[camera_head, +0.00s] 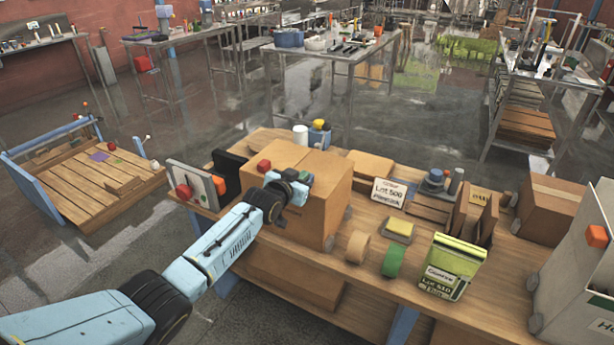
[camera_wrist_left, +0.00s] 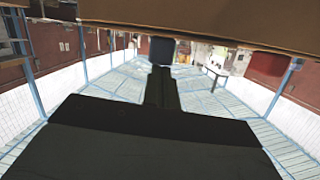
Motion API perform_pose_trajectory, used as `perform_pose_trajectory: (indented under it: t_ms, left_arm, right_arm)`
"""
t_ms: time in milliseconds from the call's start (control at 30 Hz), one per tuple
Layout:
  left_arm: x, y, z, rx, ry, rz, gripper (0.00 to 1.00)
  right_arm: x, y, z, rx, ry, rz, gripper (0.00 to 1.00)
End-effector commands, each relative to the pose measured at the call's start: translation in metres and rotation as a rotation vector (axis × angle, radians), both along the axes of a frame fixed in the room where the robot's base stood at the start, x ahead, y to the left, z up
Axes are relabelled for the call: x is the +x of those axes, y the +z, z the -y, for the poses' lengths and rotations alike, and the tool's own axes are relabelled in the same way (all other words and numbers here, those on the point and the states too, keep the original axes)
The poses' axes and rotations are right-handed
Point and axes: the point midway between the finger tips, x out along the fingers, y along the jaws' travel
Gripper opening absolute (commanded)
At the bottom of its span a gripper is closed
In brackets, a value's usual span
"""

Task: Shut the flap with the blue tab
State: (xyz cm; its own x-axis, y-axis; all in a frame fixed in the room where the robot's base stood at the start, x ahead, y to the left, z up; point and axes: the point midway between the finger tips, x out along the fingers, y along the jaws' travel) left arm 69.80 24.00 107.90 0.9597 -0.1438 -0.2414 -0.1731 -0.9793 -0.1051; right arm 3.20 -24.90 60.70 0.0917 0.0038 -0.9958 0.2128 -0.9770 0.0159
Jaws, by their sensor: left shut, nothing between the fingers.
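A cardboard box (camera_head: 325,185) stands on the wooden bench, with a red block (camera_head: 264,166) at its top left. My left arm reaches in from the lower left, and my left gripper (camera_head: 300,193) is at the box's near left side. Its fingers are shut with nothing between them. In the left wrist view the closed black fingers (camera_wrist_left: 163,85) point away under a brown panel (camera_wrist_left: 200,25). No flap with a blue tab is clear in the head view. My right gripper is not in view.
A grey panel with a red knob (camera_head: 190,185) stands left of the box. A white case (camera_head: 580,270) is at the far right.

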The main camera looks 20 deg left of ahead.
Motion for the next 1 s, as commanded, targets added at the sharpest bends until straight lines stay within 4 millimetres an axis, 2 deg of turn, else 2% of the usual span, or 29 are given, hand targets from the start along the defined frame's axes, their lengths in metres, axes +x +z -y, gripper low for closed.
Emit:
perform_pose_trajectory:
  t_ms: [533,667,867,1000]
  left_arm:
    - [0.000,0.003,-0.001,0.001,0.001,0.000,0.00]
    - [0.000,0.015,-0.001,0.000,0.001,0.001,0.00]
    - [0.000,0.045,0.000,-0.001,0.001,0.001,0.00]
    - [-0.017,0.044,-0.003,0.001,0.000,0.000,0.00]
  right_arm:
    - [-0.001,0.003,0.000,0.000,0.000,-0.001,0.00]
    - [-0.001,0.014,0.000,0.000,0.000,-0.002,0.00]
    - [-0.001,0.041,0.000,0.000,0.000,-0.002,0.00]
    - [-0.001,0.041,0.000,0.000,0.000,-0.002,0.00]
